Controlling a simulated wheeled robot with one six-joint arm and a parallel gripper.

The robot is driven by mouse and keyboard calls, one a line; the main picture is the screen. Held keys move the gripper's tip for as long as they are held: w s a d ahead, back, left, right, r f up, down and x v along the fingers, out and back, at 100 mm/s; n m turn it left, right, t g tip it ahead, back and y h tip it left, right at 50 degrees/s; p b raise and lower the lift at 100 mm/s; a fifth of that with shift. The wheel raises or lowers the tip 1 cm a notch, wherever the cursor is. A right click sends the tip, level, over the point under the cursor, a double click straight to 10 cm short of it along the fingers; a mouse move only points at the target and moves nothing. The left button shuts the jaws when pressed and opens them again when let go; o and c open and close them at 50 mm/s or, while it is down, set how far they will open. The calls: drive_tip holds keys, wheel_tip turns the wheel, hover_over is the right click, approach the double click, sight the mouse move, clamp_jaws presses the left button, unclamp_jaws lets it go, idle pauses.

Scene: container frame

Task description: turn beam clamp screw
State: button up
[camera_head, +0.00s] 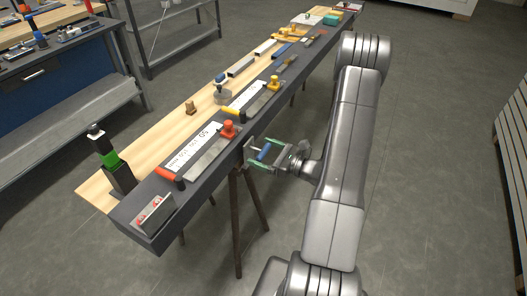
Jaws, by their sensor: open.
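A dark beam (222,168) runs along the long wooden-topped bench. A small grey clamp (248,154) sits on the beam's near side. A blue part (264,152), perhaps the clamp screw's handle, shows beside the clamp. My gripper (268,157), with green on its fingers, reaches in from the right and is open around or very close to the blue part. I cannot tell whether the fingers touch it. The screw itself is too small to make out.
Orange-handled (170,174) and yellow-handled (232,111) tools lie along the beam. A post with a green band (109,159) stands at the near left end. A blue workbench (70,85) is at the left. The floor (430,180) right of my arm is clear.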

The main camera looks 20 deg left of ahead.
drive_tip(key=shift+a, duration=0.1)
drive_tip(key=shift+c, duration=0.4)
drive_tip(key=c, duration=0.8)
drive_tip(key=shift+f+b, duration=0.15)
drive_tip(key=shift+b, duration=0.3)
